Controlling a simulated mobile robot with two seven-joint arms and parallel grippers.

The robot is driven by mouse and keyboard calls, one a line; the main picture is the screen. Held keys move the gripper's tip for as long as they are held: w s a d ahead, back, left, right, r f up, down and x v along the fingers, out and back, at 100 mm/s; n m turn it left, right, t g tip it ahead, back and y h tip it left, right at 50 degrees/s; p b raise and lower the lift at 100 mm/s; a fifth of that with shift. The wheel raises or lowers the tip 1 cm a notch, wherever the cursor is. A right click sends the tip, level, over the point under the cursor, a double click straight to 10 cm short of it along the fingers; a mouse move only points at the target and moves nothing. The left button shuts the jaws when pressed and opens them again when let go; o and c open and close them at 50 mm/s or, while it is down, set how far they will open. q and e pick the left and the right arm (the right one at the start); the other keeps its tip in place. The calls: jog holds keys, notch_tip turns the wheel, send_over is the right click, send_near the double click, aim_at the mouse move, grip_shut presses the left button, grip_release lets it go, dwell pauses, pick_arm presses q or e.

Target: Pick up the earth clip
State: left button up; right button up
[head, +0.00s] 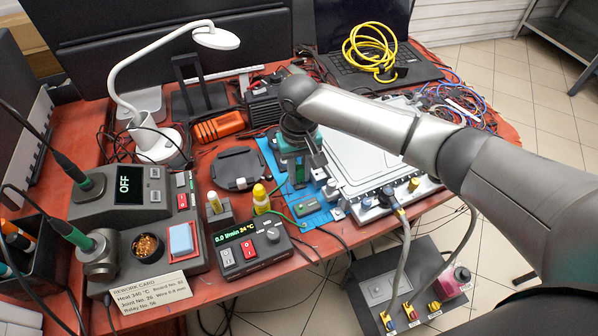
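My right arm comes in from the right, and its gripper (304,172) points down over the blue mat (322,217), beside the white-topped metal unit. The fingers are small and dark here, so I cannot tell whether they are open or shut, or whether anything is between them. A thin green lead (284,216) runs near the yellow-capped bottle and the mat's left edge. I cannot make out the earth clip for certain; the gripper hides part of the mat. My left gripper is not in view.
The white-topped unit (362,165) stands right of the gripper, with hoses at its front. A flow controller (250,248), yellow-capped bottle (261,200) and dark round-bodied holder (237,168) stand to the left. A laptop (385,75) with coiled yellow cable lies behind. Loose cables clutter the red table.

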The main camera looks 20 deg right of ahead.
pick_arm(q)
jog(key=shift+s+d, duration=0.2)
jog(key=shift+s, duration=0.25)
pick_arm(e)
grip_shut()
jog(key=shift+r, duration=0.1)
jog(key=shift+r, duration=0.4)
notch_tip(320, 180, up, 11)
jog(key=p, duration=0.4)
jog(key=shift+f, duration=0.2)
notch_tip(320, 180, up, 7)
jog(key=p, duration=0.2)
notch_tip(320, 180, up, 4)
jog(key=r+p, duration=0.1)
jog(key=p, duration=0.5)
send_over(299, 167)
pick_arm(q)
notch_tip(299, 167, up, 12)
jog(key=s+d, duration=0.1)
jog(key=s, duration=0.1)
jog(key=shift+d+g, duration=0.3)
pick_arm(e)
jog(key=shift+f, duration=0.3)
